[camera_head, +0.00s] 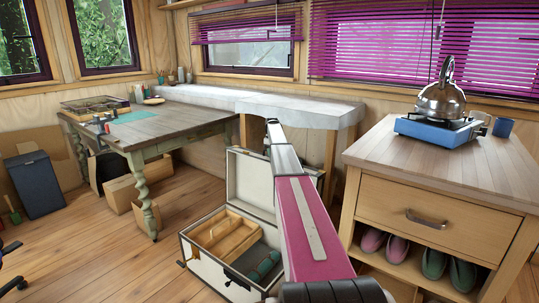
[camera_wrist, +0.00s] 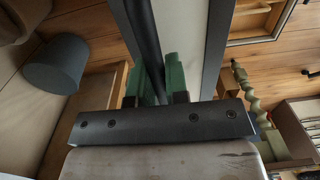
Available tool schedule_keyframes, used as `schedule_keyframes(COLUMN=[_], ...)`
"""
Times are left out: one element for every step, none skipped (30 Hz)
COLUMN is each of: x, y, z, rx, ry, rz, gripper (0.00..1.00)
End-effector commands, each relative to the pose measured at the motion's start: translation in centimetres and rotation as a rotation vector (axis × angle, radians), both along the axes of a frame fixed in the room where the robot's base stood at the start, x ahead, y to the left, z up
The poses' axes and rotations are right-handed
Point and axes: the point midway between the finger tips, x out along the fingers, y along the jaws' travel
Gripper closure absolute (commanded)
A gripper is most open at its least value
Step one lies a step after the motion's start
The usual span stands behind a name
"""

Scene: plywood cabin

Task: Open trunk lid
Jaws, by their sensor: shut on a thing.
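The trunk (camera_head: 207,268) stands on the floor in the head view, pale with dark trim. Its lid (camera_head: 246,180) is raised and stands roughly upright at the back, so the inside shows. My arm crosses in front of the lid and hides its middle and right part. My gripper (camera_wrist: 155,80) shows in the wrist view with two green fingers shut on the lid's dark edge strip (camera_wrist: 146,35). The fingers cannot be made out in the head view.
A wooden tray (camera_head: 229,236) lies in the trunk. A wooden cabinet (camera_head: 425,170) with a kettle (camera_head: 448,98) on a blue stove stands close at the right. A green-legged table (camera_head: 150,121) is at the left. Floor left of the trunk is clear.

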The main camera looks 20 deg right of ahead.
Motion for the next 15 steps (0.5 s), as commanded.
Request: schedule_keyframes(x=[0.08,0.07,0.07,0.06,0.06,0.06,0.06,0.05,0.06,0.06,0.05,0.04,0.04,0.04,0.04], y=[-0.05,-0.05,-0.05,-0.05,-0.04,-0.04,-0.03,-0.04,-0.03,-0.03,-0.02,-0.03,-0.03,-0.02,-0.02], z=[-0.02,-0.02,-0.02,-0.02,-0.01,-0.01,0.0,0.0,0.0,0.0,0.0,0.01,0.01,0.01,0.01], rx=[-0.001,-0.001,-0.001,-0.001,-0.001,-0.001,-0.001,-0.001,-0.001,-0.001,-0.001,-0.001,-0.001,-0.001,0.0], ry=[-0.002,-0.002,-0.002,-0.002,-0.002,-0.002,-0.002,-0.002,-0.002,-0.002,-0.002,-0.002,-0.002,-0.002,-0.001], rz=[0.002,0.002,0.002,0.002,0.002,0.002,0.002,0.002,0.002,0.001,0.001,0.001,0.001,0.001,0.001], gripper=[1.0,1.0,1.0,1.0,1.0,1.0,1.0,1.0,0.82,0.72,0.63,0.61,0.61,0.61,0.61])
